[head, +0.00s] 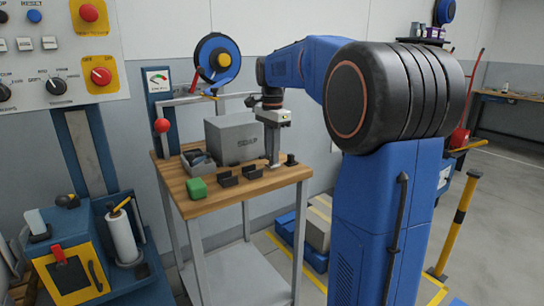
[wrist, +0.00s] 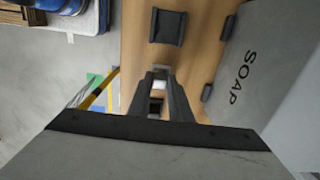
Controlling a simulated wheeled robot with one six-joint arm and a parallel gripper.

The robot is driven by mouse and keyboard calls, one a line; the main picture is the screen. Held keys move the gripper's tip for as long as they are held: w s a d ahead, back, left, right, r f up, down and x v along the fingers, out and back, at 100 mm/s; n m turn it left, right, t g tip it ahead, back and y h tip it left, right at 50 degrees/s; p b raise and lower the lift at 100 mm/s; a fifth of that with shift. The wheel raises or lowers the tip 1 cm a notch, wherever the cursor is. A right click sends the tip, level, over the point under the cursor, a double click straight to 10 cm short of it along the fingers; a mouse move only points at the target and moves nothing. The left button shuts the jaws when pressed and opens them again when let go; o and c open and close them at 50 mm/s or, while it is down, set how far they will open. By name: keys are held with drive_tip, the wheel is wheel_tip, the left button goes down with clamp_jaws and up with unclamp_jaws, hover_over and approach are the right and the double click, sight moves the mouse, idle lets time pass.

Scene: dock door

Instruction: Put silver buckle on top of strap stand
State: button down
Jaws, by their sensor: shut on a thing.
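My gripper (head: 274,163) points down over the right part of the wooden table, in front of the grey SOAP box. In the wrist view its fingers (wrist: 160,82) are shut on a small pale silver piece, which looks like the silver buckle (wrist: 159,85). In the head view the fingers hide the buckle. A small dark upright piece on a base (head: 291,160) stands just right of the fingers; it may be the strap stand. Dark cradle-like holders, one (head: 228,181) and another (head: 252,172), stand left of the gripper. One holder (wrist: 168,26) shows at the top of the wrist view.
The SOAP box (head: 234,140) stands close behind the gripper. A grey bin (head: 201,170) with dark items and a green block (head: 197,188) are on the left of the table (head: 240,192). Bare wood shows along the front edge. A yellow post (head: 460,220) stands farther right.

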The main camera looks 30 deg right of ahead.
drive_tip(key=shift+f, duration=0.5)
drive_tip(key=shift+f, duration=0.1)
drive_tip(key=c, duration=1.6)
unclamp_jaws()
wheel_tip(320, 180, up, 12)
drive_tip(key=shift+r, duration=0.1)
